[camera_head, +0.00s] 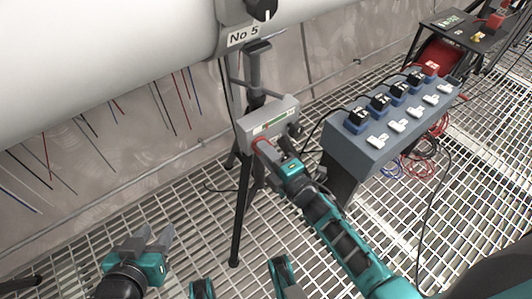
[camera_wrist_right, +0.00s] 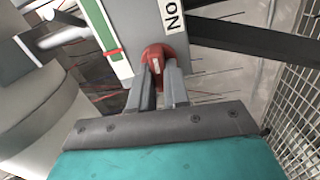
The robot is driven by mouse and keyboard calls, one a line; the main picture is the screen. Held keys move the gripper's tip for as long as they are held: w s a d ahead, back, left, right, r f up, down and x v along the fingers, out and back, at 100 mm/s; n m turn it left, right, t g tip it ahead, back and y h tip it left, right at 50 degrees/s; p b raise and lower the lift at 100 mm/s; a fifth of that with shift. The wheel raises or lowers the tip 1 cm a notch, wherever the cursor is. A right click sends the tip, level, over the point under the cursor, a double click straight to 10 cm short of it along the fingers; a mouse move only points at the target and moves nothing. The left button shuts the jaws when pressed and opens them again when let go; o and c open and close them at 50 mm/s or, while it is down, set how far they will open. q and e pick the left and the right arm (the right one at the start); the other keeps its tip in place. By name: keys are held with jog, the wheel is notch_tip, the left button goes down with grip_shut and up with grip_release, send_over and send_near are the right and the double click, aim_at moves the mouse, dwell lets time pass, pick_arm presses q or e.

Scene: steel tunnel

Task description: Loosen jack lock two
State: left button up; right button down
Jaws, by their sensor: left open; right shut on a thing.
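A jack stand (camera_head: 236,215) with dark legs stands under the big white pipe and carries a grey box (camera_head: 285,108). A red knob (camera_head: 257,141) sits on the box's front; in the right wrist view the red knob (camera_wrist_right: 166,52) has a pale mark. My right gripper (camera_head: 268,149) is shut on the red knob; its fingers (camera_wrist_right: 162,78) lie on either side of the knob, partly hiding it. My left gripper (camera_head: 160,240) is open and empty at the lower left, well apart from the stand. No number two can be read on the lock.
The white pipe (camera_head: 110,60) runs overhead, with a "No 5" label (camera_head: 243,36) on its grey bracket. A grey console (camera_head: 350,150) with several blue-and-black switches stands to the right, with cables below.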

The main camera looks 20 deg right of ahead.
jog(key=shift+f+n, duration=0.1)
jog(key=shift+n, duration=0.7)
jog(key=c, duration=1.1)
grip_release()
jog(key=p+v, duration=0.2)
jog(key=v, duration=1.1)
